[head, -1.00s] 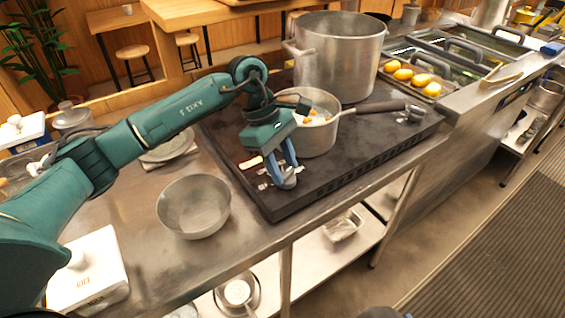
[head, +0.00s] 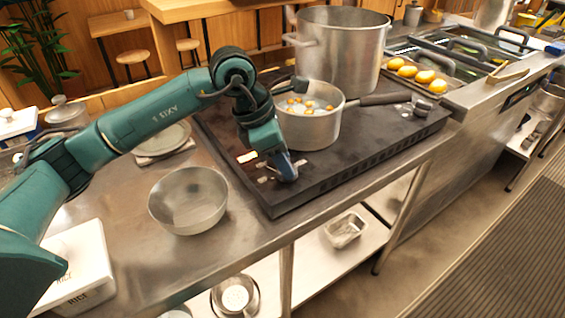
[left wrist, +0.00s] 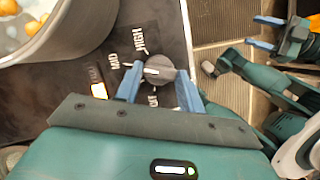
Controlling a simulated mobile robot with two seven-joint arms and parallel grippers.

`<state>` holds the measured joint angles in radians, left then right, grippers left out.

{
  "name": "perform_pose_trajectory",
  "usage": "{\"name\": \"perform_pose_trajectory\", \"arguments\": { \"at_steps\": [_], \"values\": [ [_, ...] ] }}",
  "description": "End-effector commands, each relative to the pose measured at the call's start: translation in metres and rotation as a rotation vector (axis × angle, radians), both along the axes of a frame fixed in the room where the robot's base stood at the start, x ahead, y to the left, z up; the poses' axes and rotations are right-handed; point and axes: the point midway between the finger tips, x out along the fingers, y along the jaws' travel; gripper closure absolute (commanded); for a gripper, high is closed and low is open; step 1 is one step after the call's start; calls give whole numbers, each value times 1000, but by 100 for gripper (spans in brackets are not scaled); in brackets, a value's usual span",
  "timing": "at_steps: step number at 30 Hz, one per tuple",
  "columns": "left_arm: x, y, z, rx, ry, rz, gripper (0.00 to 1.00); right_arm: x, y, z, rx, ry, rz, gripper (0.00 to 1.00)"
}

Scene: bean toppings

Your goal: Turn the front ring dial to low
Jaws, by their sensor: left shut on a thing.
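The front ring dial (left wrist: 158,70) is a round grey knob between the blue fingers of my left gripper (left wrist: 158,88) in the left wrist view. A pale mark on its face points left, toward the side of the MID label. The HIGH label is above the dial, and a label below it is partly hidden. In the head view my left gripper (head: 287,173) is at the stove's (head: 355,150) front left corner, shut on the dial, which it mostly hides. My right gripper (left wrist: 266,32) shows at the upper right of the left wrist view, open and empty.
A saucepan (head: 310,130) with orange and white food stands just behind the dial, its handle pointing right. A large pot (head: 340,60) stands behind it. An empty metal bowl (head: 188,202) sits left of the stove.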

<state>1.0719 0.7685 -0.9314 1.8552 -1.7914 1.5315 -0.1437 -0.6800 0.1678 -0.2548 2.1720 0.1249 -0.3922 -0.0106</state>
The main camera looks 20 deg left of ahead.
Motion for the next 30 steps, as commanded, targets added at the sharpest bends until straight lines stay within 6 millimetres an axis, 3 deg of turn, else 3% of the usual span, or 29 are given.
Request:
{"name": "perform_pose_trajectory", "arguments": {
  "at_steps": [8, 21, 30],
  "values": [
    [-2, -2, -2, 0, -4, 262, 85, 1, 2, -13, 34, -9, -9, 45],
    [-4, -5, -1, 0, -3, 630, 85, -5, -11, -6, 26, -99, -36, 45],
    [-4, -5, 0, 0, -1, 767, 85, -7, -15, -2, 20, -132, -41, 45]
  ]
}}
